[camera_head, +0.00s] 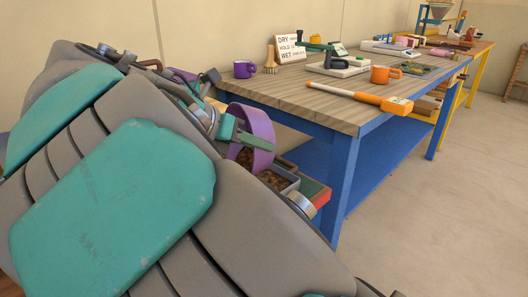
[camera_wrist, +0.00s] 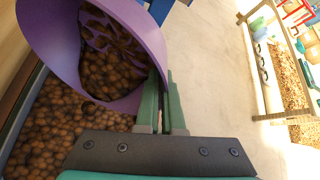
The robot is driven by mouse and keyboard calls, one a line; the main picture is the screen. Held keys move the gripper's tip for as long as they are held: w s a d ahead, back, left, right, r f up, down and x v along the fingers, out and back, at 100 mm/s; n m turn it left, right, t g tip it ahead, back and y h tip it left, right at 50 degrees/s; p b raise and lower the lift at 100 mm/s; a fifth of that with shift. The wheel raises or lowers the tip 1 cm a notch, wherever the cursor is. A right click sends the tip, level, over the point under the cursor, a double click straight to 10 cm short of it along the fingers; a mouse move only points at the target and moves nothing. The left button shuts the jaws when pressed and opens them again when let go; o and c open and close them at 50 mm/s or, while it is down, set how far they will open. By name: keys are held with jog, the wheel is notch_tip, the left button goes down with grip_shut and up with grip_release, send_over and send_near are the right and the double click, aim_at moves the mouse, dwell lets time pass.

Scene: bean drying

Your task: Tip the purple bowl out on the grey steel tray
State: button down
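The purple bowl (camera_head: 262,127) is tipped steeply on its side in the head view, beside the near end of the workbench. My gripper (camera_wrist: 162,105) is shut on the rim of the bowl (camera_wrist: 150,45) in the wrist view. Brown beans (camera_wrist: 108,72) show inside the bowl. More beans (camera_wrist: 65,125) lie below it in a tray with a grey edge (camera_head: 287,184). The bowl's lower rim is over these beans; whether it touches them I cannot tell. My arm hides much of the tray in the head view.
The wooden workbench (camera_head: 325,107) with blue legs holds a purple mug (camera_head: 243,69), an orange mug (camera_head: 384,75), a sign (camera_head: 290,49) and an orange-handled tool (camera_head: 372,99). Open floor (camera_head: 440,210) lies to the right. A shelf (camera_wrist: 275,75) shows in the wrist view.

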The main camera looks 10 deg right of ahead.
jog(key=shift+s+a+r+t+h, duration=0.1)
jog(key=shift+s+a+t+h, duration=0.15)
jog(key=shift+a+h, duration=0.3)
jog(key=shift+s+a+r+t+h, duration=0.15)
jog(key=shift+a+t+h, duration=0.1)
jog(key=shift+a+h, duration=0.25)
jog(key=shift+s+a+h, duration=0.1)
jog(key=shift+a+h, duration=0.3)
jog(key=shift+h, duration=0.15)
dwell(1.3)
jog(key=shift+w+d+r+g+y, duration=0.2)
jog(key=shift+d+r+y, duration=0.05)
jog(key=shift+d+y, duration=0.45)
jog(key=shift+w+d+r+g+y, duration=0.2)
jog(key=shift+d+r+y, duration=0.05)
jog(key=shift+d+y, duration=0.4)
